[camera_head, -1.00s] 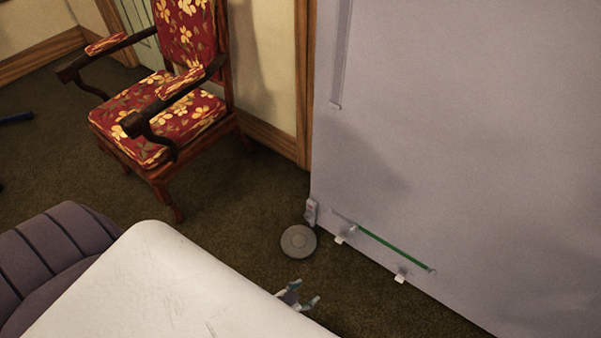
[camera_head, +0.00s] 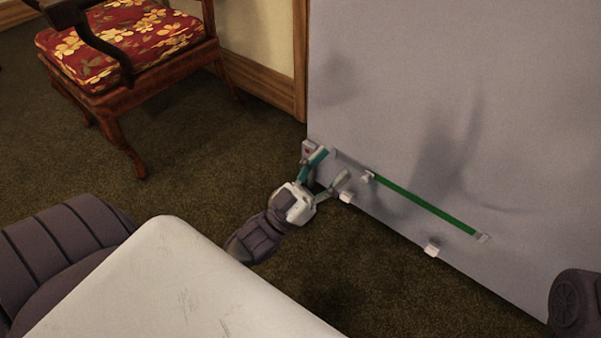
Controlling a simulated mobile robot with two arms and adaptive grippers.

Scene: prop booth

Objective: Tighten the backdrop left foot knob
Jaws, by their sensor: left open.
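The backdrop (camera_head: 400,90) is a tall grey-lilac panel standing upright at the right. A small grey fitting with a reddish spot (camera_head: 308,148) sits at its lower left corner; I cannot tell for sure that it is the foot knob. My left gripper (camera_head: 332,165) is open, its two teal-and-grey fingers spread close to that corner. One fingertip is near the fitting; I cannot tell if they touch. The round grey foot disc is hidden behind my gripper and arm. My right gripper is out of view.
A green strip (camera_head: 425,205) runs along the lower backdrop, with white tabs (camera_head: 432,249) (camera_head: 346,196) at the bottom edge. A red floral armchair (camera_head: 125,50) stands at the upper left. Dark carpet (camera_head: 200,150) between chair and backdrop is clear.

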